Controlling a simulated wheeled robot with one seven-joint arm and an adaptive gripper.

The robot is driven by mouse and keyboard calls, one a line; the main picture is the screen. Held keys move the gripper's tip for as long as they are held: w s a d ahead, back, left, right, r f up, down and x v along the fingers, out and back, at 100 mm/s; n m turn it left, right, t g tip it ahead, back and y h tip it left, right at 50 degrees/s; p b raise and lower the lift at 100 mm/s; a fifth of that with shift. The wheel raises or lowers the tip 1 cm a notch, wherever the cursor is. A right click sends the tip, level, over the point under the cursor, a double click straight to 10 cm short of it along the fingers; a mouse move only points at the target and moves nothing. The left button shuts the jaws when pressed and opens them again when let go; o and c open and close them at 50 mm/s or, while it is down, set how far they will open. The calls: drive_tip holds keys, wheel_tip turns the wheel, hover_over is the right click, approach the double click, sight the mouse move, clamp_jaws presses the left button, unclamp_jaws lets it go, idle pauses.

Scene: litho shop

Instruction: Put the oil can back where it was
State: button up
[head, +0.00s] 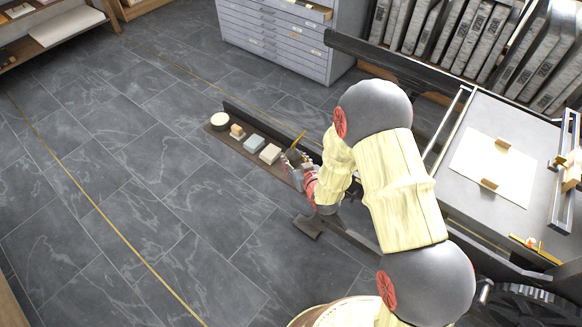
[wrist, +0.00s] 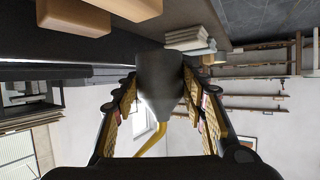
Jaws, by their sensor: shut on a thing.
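The oil can is a dark grey body (wrist: 160,75) with a thin curved yellow spout (wrist: 152,140). In the wrist view it sits between the two fingers of my gripper (wrist: 165,100), which is shut on it. In the head view the gripper (head: 297,163) is at the right of a row of small items on a narrow dark ledge (head: 285,171). The can's yellow spout (head: 299,138) shows just above the fingers. The fingers and arm hide most of the can's body, and I cannot tell whether it touches the ledge.
The ledge holds a round tin (head: 220,120), a small wooden piece (head: 237,131), a pale blue block (head: 254,143) and a beige block (head: 270,154). The press bed (head: 480,200) is at right. A drawer cabinet (head: 280,40) stands behind. Open tiled floor (head: 130,190) lies left.

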drive_tip(key=shift+w+a+f+b, duration=0.25)
drive_tip(key=shift+w+f, duration=0.15)
drive_tip(key=shift+f, duration=0.15)
drive_tip(key=shift+w+a+f+b, duration=0.15)
drive_tip(key=shift+w+a+f, duration=0.1)
drive_tip(key=shift+w+f, duration=0.25)
wheel_tip(320, 180, down, 4)
drive_tip(key=shift+r+b, duration=0.25)
drive_tip(key=shift+b, duration=0.75)
drive_tip(key=shift+r, duration=0.15)
drive_tip(key=o, duration=1)
